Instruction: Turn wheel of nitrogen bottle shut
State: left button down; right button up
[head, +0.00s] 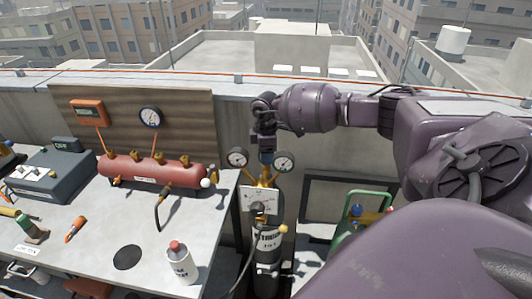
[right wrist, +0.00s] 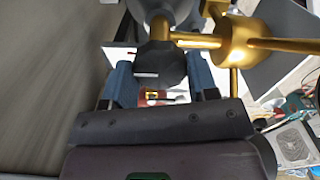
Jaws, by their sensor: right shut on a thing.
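The nitrogen bottle (head: 268,243) is a dark cylinder standing upright at the right end of the workbench, with a brass regulator (head: 263,174) and two round gauges at its top. My right gripper (head: 266,158) reaches down over the bottle top between the gauges. In the right wrist view, the dark faceted wheel (right wrist: 158,63) sits between the two blue fingers of the right gripper (right wrist: 161,72), next to brass fittings (right wrist: 238,42). The right gripper is shut on the wheel. In the head view the wheel is hidden behind the gripper. My left gripper is not in view.
The workbench (head: 95,235) holds a red manifold (head: 150,171), a white bottle (head: 181,263) and a grey case (head: 50,172). A wooden board (head: 185,120) stands behind. A green cart (head: 357,216) is right of the bottle. A hose hangs beside the bottle.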

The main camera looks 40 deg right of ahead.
jog(key=shift+w+r, duration=0.1)
jog(key=shift+r, duration=0.05)
jog(key=o, duration=0.9)
notch_tip(320, 180, up, 11)
jog(key=shift+f+b, duration=0.15)
jog(key=shift+b, duration=0.7)
jog(key=shift+a+f, duration=0.1)
